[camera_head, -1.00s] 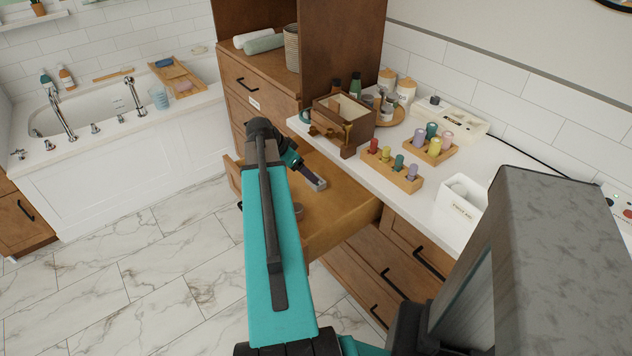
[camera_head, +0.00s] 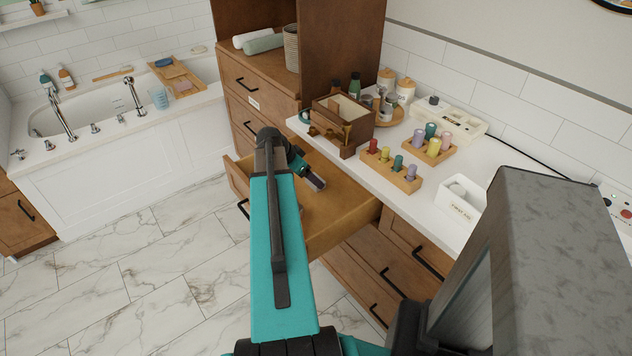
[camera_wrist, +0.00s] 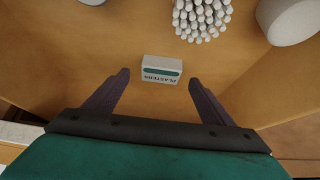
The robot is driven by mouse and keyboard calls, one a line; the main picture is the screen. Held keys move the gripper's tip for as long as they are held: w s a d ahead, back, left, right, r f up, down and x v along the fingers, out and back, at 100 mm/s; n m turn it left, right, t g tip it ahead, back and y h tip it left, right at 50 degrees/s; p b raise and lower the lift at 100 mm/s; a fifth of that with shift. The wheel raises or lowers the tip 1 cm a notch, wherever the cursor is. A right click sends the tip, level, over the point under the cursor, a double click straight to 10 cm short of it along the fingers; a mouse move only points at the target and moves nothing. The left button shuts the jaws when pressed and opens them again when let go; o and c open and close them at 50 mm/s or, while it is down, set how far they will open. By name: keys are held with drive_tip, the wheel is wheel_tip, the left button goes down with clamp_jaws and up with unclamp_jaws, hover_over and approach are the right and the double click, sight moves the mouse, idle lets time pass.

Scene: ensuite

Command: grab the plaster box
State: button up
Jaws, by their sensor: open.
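The plaster box (camera_wrist: 161,70) is a small white box with a green band and printed lettering. In the wrist view it lies on the wooden floor of the open drawer (camera_head: 345,218), just beyond my fingertips and centred between them. My gripper (camera_wrist: 160,80) is open, with one dark finger on each side of the view and nothing between them. In the head view my gripper (camera_head: 316,182) is over the drawer, and the plaster box cannot be made out there.
In the drawer, a bundle of white-tipped sticks (camera_wrist: 202,18) and a white round container (camera_wrist: 290,20) lie beyond the box. The drawer walls surround the gripper.

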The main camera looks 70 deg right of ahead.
drive_tip(key=shift+p+x, duration=0.4)
drive_tip(key=shift+x, duration=1.55)
drive_tip(key=c, duration=1.1)
drive_tip(key=shift+a+r, duration=0.1)
drive_tip(key=shift+r, duration=0.1)
drive_tip(key=shift+c, duration=0.2)
drive_tip(key=shift+a+r+b, duration=0.1)
drive_tip(key=shift+r+b, duration=0.05)
drive_tip(key=shift+b, duration=0.15)
wheel_tip(320, 180, up, 6)
drive_tip(key=shift+r+b, duration=0.25)
drive_tip(key=shift+b, duration=0.3)
drive_tip(key=a+b, duration=0.4)
drive_tip(key=a, duration=0.7)
drive_tip(key=shift+f, duration=0.25)
